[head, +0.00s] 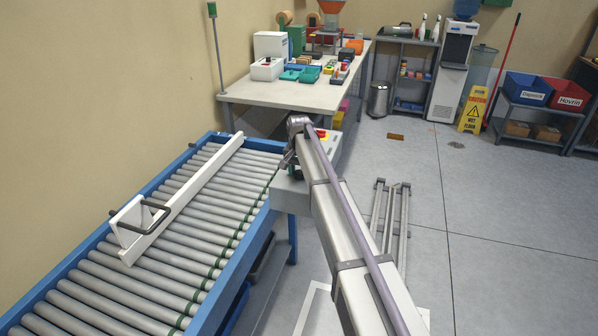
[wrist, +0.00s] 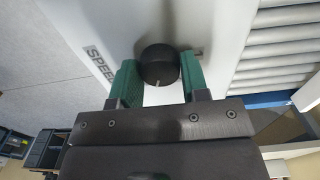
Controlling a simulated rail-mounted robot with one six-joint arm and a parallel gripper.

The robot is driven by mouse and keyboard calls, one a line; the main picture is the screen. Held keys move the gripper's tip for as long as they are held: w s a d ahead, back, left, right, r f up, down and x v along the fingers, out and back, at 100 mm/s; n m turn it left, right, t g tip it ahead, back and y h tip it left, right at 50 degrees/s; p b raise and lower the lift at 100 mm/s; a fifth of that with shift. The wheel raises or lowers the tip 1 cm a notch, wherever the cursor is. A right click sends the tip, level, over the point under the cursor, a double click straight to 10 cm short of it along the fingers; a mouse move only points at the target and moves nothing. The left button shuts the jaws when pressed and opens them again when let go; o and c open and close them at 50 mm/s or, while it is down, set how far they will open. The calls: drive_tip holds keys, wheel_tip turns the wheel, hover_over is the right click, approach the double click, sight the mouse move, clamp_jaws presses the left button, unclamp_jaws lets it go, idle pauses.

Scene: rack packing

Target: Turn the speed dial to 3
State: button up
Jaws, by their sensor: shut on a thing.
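The speed dial (wrist: 159,64) is a round black knob with a pale pointer line, in the wrist view. It sits on a light panel next to the printed word SPEED (wrist: 100,64). My gripper (wrist: 158,78) has its green-padded fingers on both sides of the dial and is shut on it. In the head view the grey control box (head: 291,193) stands at the conveyor's far right end, and my arm hides the dial.
The roller conveyor (head: 178,222) with blue rails runs along the left, with a white diverter bar (head: 190,195) across it. A workbench (head: 262,92) with small items stands behind. Open floor lies to the right. A yellow wet floor sign (head: 473,110) stands farther back.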

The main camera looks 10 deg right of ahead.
sight(299, 172)
drive_tip(key=shift+m, duration=0.4)
drive_tip(key=o, duration=0.9)
wheel_tip(299, 172, up, 11)
drive_tip(key=p, duration=1)
drive_tip(key=shift+f+p, duration=0.15)
drive_tip(key=shift+p, duration=0.25)
